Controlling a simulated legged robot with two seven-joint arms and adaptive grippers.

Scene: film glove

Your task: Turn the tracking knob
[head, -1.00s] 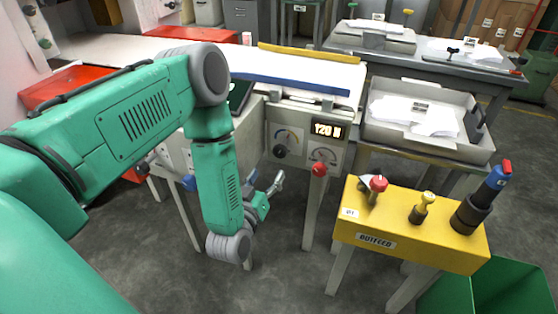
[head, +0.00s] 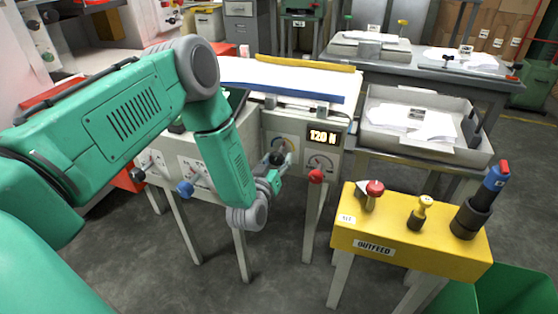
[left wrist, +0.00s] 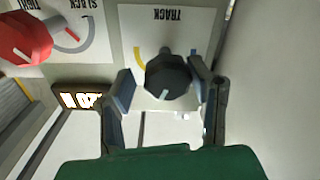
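The tracking knob (left wrist: 168,77) is black and faceted with a white pointer mark, on a panel (left wrist: 190,20) lettered TRACK, upside down in the left wrist view. It also shows in the head view as a small dark knob (head: 278,158), partly covered by my gripper. My left gripper (head: 275,172) is at the front of the machine. In the left wrist view its two fingers (left wrist: 163,88) stand open on either side of the knob. A gap shows between the left finger and the knob; the right finger is very close to it, contact unclear. My right gripper is out of view.
A red knob (left wrist: 22,38) sits beside a SLACK/TIGHT dial, near a display (head: 322,135) reading 120 N. A blue knob (head: 185,188) is left of my gripper. The yellow OUTFEED box (head: 400,242) with several controls stands to the right.

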